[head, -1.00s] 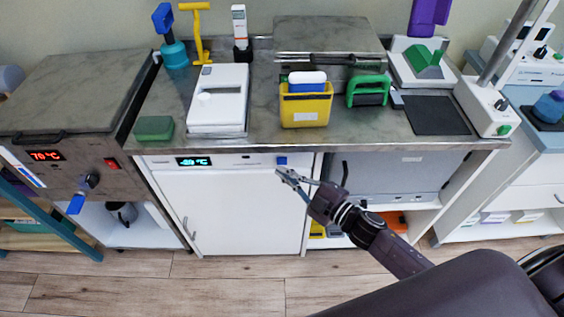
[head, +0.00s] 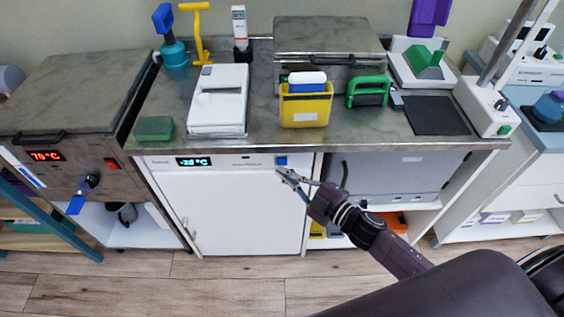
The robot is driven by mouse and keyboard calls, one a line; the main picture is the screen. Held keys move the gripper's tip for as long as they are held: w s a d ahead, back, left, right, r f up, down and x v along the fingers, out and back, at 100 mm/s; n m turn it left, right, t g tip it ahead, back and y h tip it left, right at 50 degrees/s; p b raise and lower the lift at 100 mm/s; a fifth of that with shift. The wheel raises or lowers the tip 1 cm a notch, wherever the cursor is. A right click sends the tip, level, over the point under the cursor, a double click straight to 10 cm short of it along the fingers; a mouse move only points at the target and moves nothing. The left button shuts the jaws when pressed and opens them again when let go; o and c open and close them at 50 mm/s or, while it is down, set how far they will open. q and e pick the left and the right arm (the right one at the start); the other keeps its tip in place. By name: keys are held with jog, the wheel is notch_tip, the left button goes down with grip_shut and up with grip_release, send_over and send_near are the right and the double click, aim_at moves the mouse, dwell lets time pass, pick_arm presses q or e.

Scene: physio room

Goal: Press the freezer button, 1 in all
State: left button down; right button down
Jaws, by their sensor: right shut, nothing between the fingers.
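The white freezer (head: 235,212) stands under the steel counter, its door closed. Its top strip carries a lit display (head: 193,162) and a small blue button (head: 282,161) near the right end. My right gripper (head: 281,174) is shut and empty, with its fingertips just below the blue button in the picture. I cannot tell whether the fingertips touch the freezer front. My left gripper is not in view.
The steel counter (head: 360,149) overhangs the freezer and holds a yellow bin (head: 306,108), a white device (head: 218,100) and a green block (head: 153,128). A grey cabinet (head: 400,178) stands right of the freezer, behind my arm. The wooden floor in front is clear.

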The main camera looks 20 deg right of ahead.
jog(key=shift+w, duration=0.2)
jog(key=shift+w+d, duration=0.15)
jog(key=shift+w, duration=0.1)
jog(key=shift+w+d, duration=0.1)
jog(key=shift+w, duration=0.35)
dwell(0.9)
jog(key=shift+s, duration=0.1)
jog(key=shift+s+a+p, duration=0.2)
jog(key=shift+s+p, duration=0.1)
jog(key=shift+s, duration=0.5)
jog(key=s, duration=0.2)
jog(key=s+a+p, duration=0.1)
jog(key=s, duration=0.1)
jog(key=shift+s+a, duration=0.2)
jog(key=shift+s, duration=0.2)
